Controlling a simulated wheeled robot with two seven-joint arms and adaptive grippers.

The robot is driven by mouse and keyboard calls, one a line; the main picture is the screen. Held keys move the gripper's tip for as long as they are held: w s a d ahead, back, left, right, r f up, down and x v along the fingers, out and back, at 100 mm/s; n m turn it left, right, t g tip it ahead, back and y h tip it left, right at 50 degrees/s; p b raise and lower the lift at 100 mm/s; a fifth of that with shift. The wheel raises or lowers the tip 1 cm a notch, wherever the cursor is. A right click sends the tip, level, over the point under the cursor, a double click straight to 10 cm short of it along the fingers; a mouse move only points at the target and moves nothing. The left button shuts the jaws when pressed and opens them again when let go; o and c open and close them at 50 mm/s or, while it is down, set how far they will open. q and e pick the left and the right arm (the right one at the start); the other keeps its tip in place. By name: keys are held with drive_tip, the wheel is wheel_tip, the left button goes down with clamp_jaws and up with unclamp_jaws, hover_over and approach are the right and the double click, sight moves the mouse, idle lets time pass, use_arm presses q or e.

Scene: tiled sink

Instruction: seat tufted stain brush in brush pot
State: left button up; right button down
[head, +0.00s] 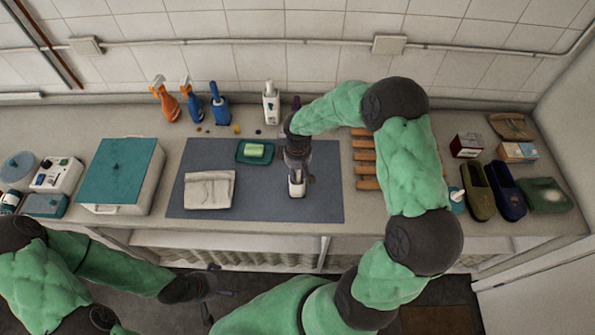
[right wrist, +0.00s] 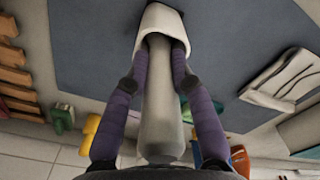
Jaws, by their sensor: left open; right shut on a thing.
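My right gripper (head: 297,176) points down over the blue-grey mat (head: 260,208). In the right wrist view its purple fingers (right wrist: 160,75) are shut on a long grey handle (right wrist: 160,105), which looks like that of the tufted stain brush. A flared white piece (right wrist: 158,20) surrounds the far end of the handle; it also shows at the fingertips in the head view (head: 297,188). I cannot tell whether it is the brush's head or the brush pot, nor whether it touches the mat. My left gripper (head: 222,292) is open and empty, low in front of the counter.
A folded cloth (head: 209,190) and green soap in a dish (head: 254,151) lie left of the right gripper. Spray bottles (head: 168,104), a blue container (head: 220,108) and a white bottle (head: 270,104) stand behind. Wooden slats (head: 366,168) and slippers (head: 478,192) are right. The mat's front right is clear.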

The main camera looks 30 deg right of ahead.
drive_tip(key=c, duration=1.1)
unclamp_jaws()
drive_tip(key=shift+r, duration=0.1)
drive_tip(key=shift+o, duration=0.2)
wheel_tip(320, 180, up, 12)
